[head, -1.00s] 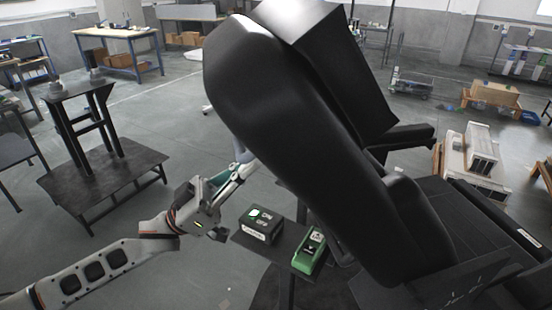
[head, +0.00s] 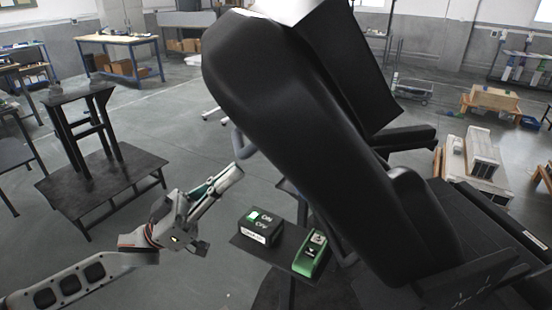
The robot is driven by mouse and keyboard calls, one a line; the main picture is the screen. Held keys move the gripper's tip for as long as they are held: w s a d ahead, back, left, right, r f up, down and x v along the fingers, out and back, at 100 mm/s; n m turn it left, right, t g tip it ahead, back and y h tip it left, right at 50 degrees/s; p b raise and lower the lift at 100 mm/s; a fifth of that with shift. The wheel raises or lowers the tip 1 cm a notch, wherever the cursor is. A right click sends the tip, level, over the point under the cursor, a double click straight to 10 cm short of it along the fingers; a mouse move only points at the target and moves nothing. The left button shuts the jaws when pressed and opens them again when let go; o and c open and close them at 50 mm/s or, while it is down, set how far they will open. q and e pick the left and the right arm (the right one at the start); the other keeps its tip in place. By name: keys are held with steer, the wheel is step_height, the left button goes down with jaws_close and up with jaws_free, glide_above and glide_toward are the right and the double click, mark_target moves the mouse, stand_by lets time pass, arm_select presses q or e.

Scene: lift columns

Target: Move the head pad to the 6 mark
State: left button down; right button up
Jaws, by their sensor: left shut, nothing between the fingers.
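A large black padded chair (head: 300,130) fills the middle of the head view, tilted from upper left to lower right. I cannot tell which part of it is the head pad, and no 6 mark is readable. A grey curved bar (head: 239,143) shows at the left edge of the padding, partly hidden behind it. My left gripper (head: 236,171) is just below this bar, to the left of the chair, shut and empty. A small gap seems to separate it from the bar. My right gripper is not in view.
Below the left gripper, a black box marked ON and OFF (head: 261,227) and a green device (head: 311,254) sit on a small dark stand. A dark table (head: 100,190) stands at left. White boxes (head: 483,155) are at right. Open floor lies around the left arm.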

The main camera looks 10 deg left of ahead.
arm_select(q)
steer(key=shift+b+v, duration=0.75)
steer(key=shift+v, duration=1.05)
step_height(320, 180, down, 24)
steer(key=w+d+n+t+y, duration=0.25)
steer(key=n+t+y, duration=0.4)
steer(key=y, duration=0.65)
steer(key=s+a+f+g+y, duration=0.1)
steer(key=s+f+g+y, duration=0.1)
steer(key=s+f, duration=0.2)
steer(key=s+a+f+n+g+y, duration=0.1)
steer(key=s+f, duration=0.4)
steer(key=f, duration=0.6)
steer(key=s+a+f+n+g+y, duration=0.1)
steer(key=s+f+g+y, duration=0.2)
steer(key=f, duration=0.5)
steer(key=shift+s+y, duration=0.6)
steer(key=shift+s, duration=0.1)
steer(key=shift+w+g, duration=0.1)
steer(key=shift+g, duration=0.15)
